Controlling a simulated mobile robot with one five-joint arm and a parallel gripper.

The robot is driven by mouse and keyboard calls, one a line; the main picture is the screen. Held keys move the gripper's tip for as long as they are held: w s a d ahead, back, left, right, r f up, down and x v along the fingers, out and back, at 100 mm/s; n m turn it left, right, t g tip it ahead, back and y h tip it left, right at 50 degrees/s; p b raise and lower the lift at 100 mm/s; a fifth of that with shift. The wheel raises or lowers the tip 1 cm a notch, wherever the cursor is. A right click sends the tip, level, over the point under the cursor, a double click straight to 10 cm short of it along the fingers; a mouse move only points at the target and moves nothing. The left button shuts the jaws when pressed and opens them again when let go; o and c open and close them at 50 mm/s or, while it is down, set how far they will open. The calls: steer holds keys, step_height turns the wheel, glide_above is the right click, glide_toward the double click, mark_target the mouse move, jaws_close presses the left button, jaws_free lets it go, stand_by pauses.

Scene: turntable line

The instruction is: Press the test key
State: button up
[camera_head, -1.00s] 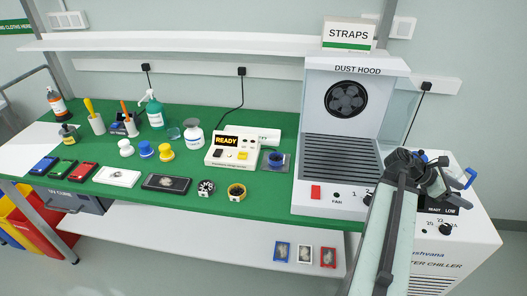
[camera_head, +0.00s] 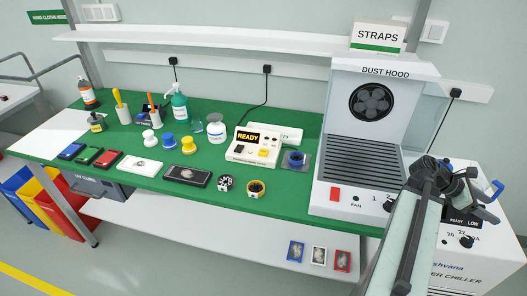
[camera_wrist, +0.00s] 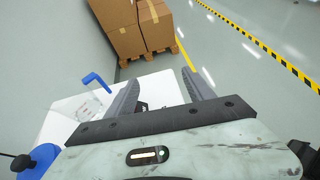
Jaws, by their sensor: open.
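The tester (camera_head: 240,152), a cream box with a lit READY display (camera_head: 248,137), sits on the green bench top. Small keys, one of them yellow (camera_head: 263,153), show on its front face; their labels are too small to read, so I cannot tell which is the test key. My gripper (camera_head: 488,203) is at the right, in front of the chiller and well apart from the tester. In the wrist view my gripper (camera_wrist: 162,84) has its two fingers spread with nothing held between them.
The dust hood (camera_head: 335,120) stands between the tester and my arm. The chiller (camera_head: 450,262) is under my gripper. Bottles, stamps, trays and a white dish (camera_head: 140,165) crowd the bench. Cardboard boxes (camera_wrist: 130,25) stand on a pallet beyond my gripper. Open floor lies in front.

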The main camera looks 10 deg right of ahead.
steer(key=shift+s, duration=0.1)
jaws_close()
stand_by(1.7)
